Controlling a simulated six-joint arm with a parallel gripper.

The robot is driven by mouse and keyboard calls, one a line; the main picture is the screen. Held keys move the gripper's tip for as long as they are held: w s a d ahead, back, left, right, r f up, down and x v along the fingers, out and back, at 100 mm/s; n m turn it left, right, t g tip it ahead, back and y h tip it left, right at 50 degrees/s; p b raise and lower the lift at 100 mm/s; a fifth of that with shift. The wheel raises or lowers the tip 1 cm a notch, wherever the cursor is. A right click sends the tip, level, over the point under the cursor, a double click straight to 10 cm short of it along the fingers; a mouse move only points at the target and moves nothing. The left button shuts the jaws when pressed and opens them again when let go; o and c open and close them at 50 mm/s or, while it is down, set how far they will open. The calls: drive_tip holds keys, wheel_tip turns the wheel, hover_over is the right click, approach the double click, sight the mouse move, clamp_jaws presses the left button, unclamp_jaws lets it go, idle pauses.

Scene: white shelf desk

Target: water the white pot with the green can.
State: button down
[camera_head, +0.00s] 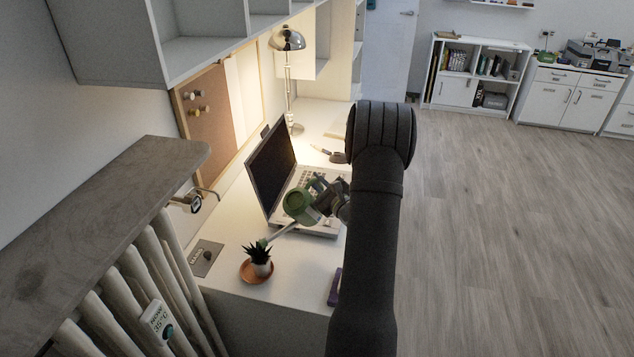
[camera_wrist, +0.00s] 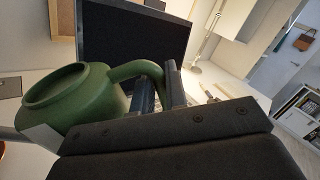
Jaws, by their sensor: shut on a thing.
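The green can (camera_head: 299,205) is held above the desk in front of the laptop, its long pale spout pointing down and left. The spout tip is close to the plant in the white pot (camera_head: 262,268); I cannot tell whether water flows. The pot stands upright on a terracotta saucer (camera_head: 249,277) near the desk's front. My gripper (camera_head: 328,192) is shut on the can's handle. In the wrist view the green can (camera_wrist: 75,100) shows its open mouth and its handle between my fingers (camera_wrist: 158,92). The pot is not clearly seen there.
An open laptop (camera_head: 275,170) stands just behind the can. A desk lamp (camera_head: 288,85) is at the back. A grey card (camera_head: 206,257) lies left of the pot, and a purple object (camera_head: 335,287) lies at the desk's right edge. A radiator (camera_head: 130,295) is at the left.

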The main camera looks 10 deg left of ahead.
sight(322, 187)
idle(0.3)
drive_tip(key=shift+w+d+f+m+h, duration=0.2)
drive_tip(key=shift+w+f+m, duration=0.15)
drive_tip(key=shift+f+m, duration=0.4)
drive_tip(key=shift+w+d+f+m+h, duration=0.2)
drive_tip(key=shift+w+f+m, duration=0.15)
drive_tip(key=shift+f+m, duration=0.35)
drive_tip(key=shift+r, duration=0.15)
drive_tip(key=shift+f+m+h, duration=0.3)
drive_tip(key=shift+f+m, duration=1.65)
drive_tip(key=shift+f, duration=0.15)
